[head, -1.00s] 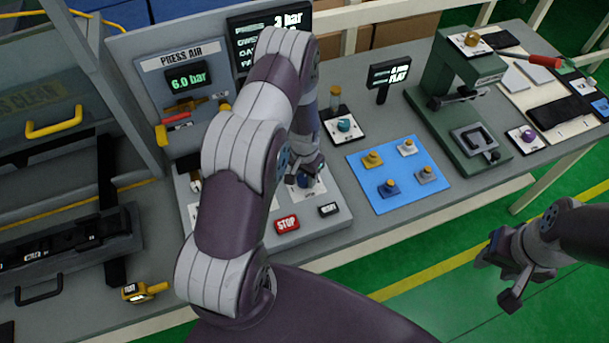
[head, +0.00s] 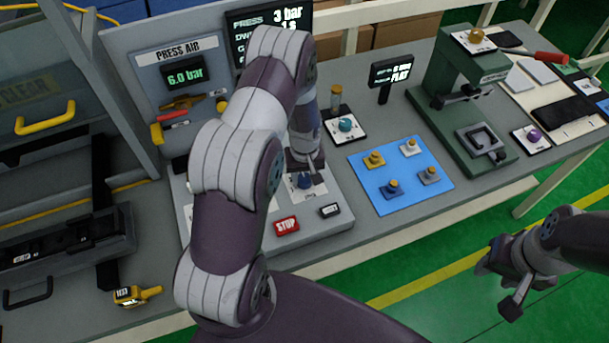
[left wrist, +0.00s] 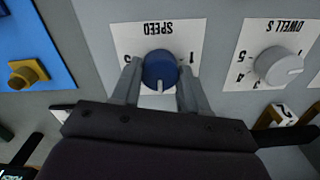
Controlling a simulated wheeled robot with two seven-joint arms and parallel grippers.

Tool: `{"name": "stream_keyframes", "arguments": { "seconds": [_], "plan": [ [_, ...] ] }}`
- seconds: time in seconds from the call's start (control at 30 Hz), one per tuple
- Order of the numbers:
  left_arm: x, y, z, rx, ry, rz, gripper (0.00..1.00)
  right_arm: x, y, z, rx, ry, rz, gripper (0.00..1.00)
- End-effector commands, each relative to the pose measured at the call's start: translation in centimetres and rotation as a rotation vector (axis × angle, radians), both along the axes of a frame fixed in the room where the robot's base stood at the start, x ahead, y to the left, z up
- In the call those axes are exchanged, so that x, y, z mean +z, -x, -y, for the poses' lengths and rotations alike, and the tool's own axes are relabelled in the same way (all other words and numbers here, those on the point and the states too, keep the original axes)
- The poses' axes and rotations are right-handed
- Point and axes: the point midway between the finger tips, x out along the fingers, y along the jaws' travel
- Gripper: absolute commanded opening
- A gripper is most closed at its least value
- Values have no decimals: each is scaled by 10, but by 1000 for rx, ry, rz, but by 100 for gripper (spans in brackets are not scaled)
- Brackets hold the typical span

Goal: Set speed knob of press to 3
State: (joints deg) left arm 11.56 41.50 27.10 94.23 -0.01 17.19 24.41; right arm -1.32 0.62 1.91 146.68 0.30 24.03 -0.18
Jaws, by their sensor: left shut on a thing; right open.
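The blue speed knob (left wrist: 160,70) sits on a white plate labelled SPEED (left wrist: 158,30), seen upside down in the left wrist view. Its white pointer line points down in that view, toward my gripper. My left gripper (left wrist: 159,82) is shut on the knob, one finger on each side. In the head view the knob (head: 305,181) shows just below my left gripper (head: 305,164) on the press panel (head: 335,225). My right gripper (head: 497,278) is open and empty, off the bench's front edge.
The dwell knob (left wrist: 277,67) is beside the speed plate. A red STOP button (head: 286,225) and a dark button (head: 330,210) are in front. A blue mat (head: 400,195) with several small knobs and a green press (head: 460,95) stand to the right.

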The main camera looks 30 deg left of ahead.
Motion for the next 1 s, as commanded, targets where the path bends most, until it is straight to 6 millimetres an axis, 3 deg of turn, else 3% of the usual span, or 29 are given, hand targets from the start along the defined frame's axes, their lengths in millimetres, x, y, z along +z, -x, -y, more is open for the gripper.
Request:
{"name": "stream_keyframes", "arguments": {
  "seconds": [0.6,0.63,0.7,1.0],
  "plan": [
    [2,-1,0,41,0,1,13,-1,0,0,0,0,0,43],
    [2,-1,0,40,0,2,50,-1,0,0,0,0,0,43],
    [1,-1,0,40,0,1,69,-1,0,0,0,0,0,43],
    [2,-1,0,40,0,1,69,-2,0,0,0,0,0,43]
  ]
}}
